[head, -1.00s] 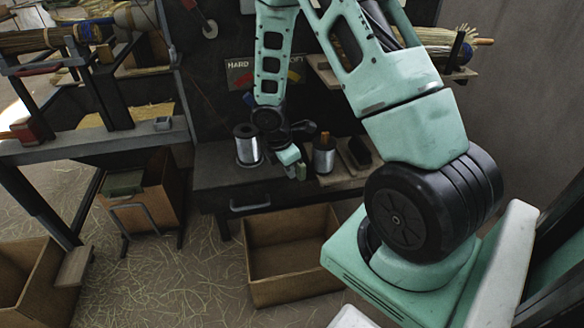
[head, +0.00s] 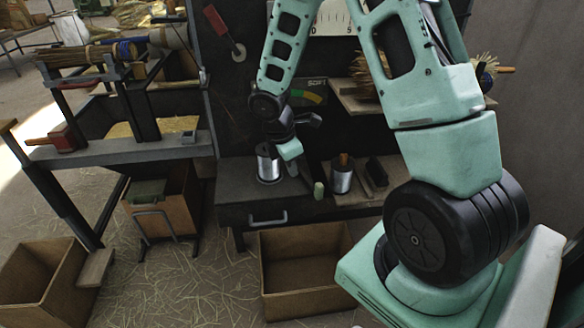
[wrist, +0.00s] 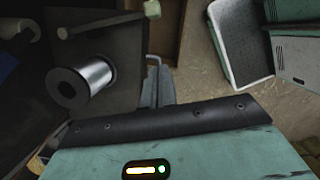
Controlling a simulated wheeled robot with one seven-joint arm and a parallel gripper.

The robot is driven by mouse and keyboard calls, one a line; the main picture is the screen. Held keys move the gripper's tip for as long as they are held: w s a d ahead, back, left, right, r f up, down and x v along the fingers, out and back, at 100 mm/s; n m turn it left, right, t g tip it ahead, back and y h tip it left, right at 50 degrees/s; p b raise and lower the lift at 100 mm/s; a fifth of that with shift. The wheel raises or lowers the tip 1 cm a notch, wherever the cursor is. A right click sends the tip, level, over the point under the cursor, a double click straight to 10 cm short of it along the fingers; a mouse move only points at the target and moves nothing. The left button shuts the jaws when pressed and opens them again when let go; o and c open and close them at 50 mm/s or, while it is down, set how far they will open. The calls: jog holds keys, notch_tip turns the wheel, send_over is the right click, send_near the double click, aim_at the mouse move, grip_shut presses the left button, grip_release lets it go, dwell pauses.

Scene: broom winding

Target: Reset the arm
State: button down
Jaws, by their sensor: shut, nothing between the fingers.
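My gripper (head: 293,158) hangs at the end of my mint arm, over the dark bench in the head view. It looks shut and empty; its fingertips are small and partly hidden there. A small pale green knob (head: 319,189) is below right of the gripper.
A second spool (head: 342,178) and a dark block (head: 376,172) stand right of the gripper. The bench has a drawer handle (head: 268,219). An open wooden box (head: 300,300) is on the floor in front. A winding stand (head: 120,150) is at left. A gauge panel hangs behind.

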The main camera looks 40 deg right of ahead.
jog(key=shift+a, duration=0.1)
jog(key=s+a+r+m+t+y+p, duration=0.1)
jog(key=s+a+r+m+y+p, duration=0.35)
jog(key=a+r, duration=1.15)
jog(key=s+a+r+m+p, duration=0.1)
jog(key=s+a+r+p, duration=0.1)
jog(key=s+a+r, duration=0.2)
jog(key=s+a+r+m+h+p, duration=0.1)
jog(key=s+a+r+p, duration=0.2)
jog(key=s+a, duration=0.4)
jog(key=s+r, duration=0.1)
jog(key=s, duration=0.4)
jog(key=shift+s+a+m, duration=0.15)
jog(key=shift+a+m, duration=0.2)
